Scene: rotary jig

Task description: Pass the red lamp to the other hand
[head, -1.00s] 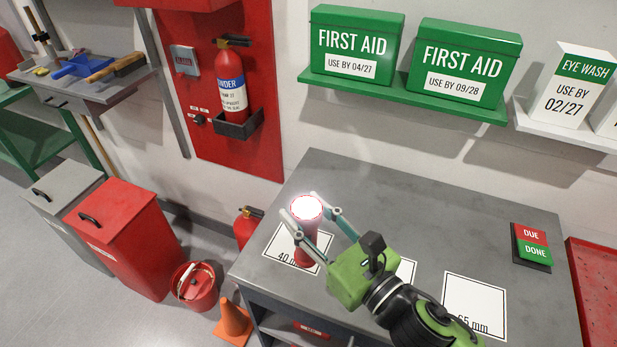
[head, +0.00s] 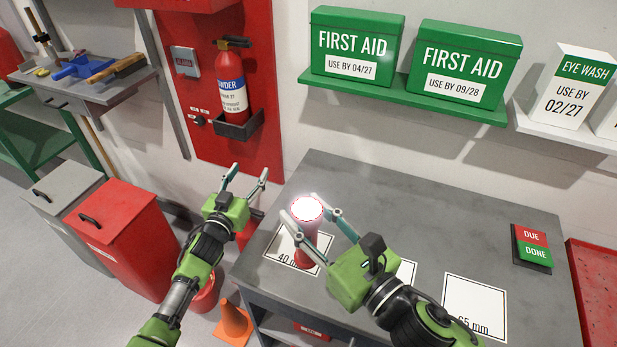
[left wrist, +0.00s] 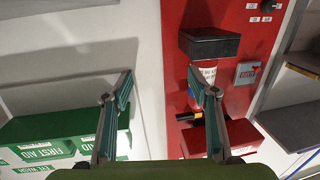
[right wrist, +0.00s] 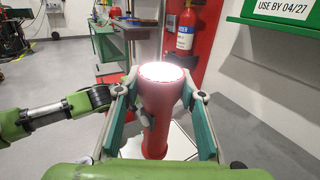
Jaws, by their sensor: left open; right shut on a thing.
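The red lamp (head: 306,232) is upright with a glowing white top, above the 40 mm card on the grey bench. It also shows in the right wrist view (right wrist: 157,105). My right gripper (head: 324,218) is shut on the lamp, a finger on each side near its upper part. My left gripper (head: 246,178) is open and empty, left of the lamp and apart from it, beyond the bench's left edge. In the left wrist view, its fingers (left wrist: 165,95) are spread, with the wall and red panel behind them. The lamp is not in that view.
The grey bench (head: 420,220) carries white cards and a DUE/DONE block (head: 532,246). A green shelf (head: 400,98) with first aid boxes is on the wall. A fire extinguisher (head: 232,85) hangs on the red panel. Red bin (head: 125,235) and orange cone (head: 233,322) stand left of the bench.

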